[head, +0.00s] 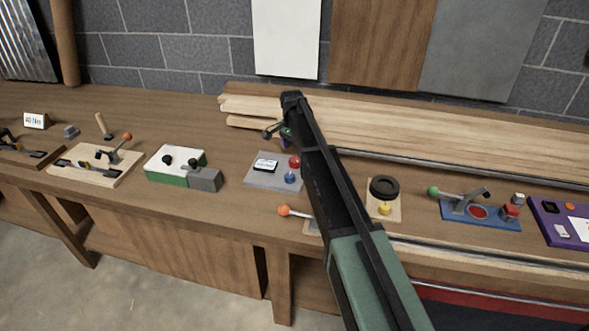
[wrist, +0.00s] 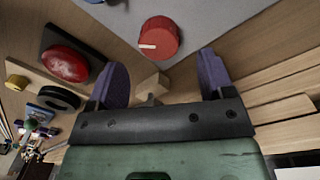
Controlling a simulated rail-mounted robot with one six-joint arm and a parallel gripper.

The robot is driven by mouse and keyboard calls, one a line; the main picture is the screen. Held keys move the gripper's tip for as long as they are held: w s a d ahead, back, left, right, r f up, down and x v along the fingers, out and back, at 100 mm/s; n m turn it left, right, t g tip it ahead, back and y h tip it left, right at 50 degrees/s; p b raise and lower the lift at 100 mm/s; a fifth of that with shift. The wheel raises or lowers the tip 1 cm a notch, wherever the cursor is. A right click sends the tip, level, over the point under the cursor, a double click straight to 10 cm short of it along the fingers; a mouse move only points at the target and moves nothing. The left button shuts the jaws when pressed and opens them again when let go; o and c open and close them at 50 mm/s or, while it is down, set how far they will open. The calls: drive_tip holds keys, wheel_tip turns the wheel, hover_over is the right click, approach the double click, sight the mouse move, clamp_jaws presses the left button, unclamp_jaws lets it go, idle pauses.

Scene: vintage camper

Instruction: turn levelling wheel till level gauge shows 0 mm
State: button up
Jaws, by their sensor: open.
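A grey plate (head: 262,183) on the bench carries a small white display (head: 265,166), a red knob (head: 294,161) and a blue knob (head: 291,178). The display may be the level gauge; its reading is too small to make out. I cannot tell for sure which part is the levelling wheel. In the wrist view a red knob (wrist: 160,38) with a white pointer mark shows on a grey surface, just beyond my fingertips. My gripper (wrist: 163,78) is open, with its purple fingers apart and nothing held between them. In the head view my gripper (head: 280,130) is above the back of the plate.
A green-and-white box (head: 175,165) stands left of the plate. To the right are a black ring (head: 384,187) on a light board and a blue lever fixture (head: 480,212). Timber planks (head: 450,135) lie along the back. An orange-ball lever (head: 285,210) is in front.

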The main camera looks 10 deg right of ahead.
sight(295, 159)
wheel_tip(295, 159, down, 5)
drive_tip(key=b, duration=0.3)
drive_tip(key=shift+s+d+f, duration=0.1)
drive_tip(key=shift+s+f, duration=0.05)
drive_tip(key=shift+r, duration=0.2)
drive_tip(key=c, duration=0.9)
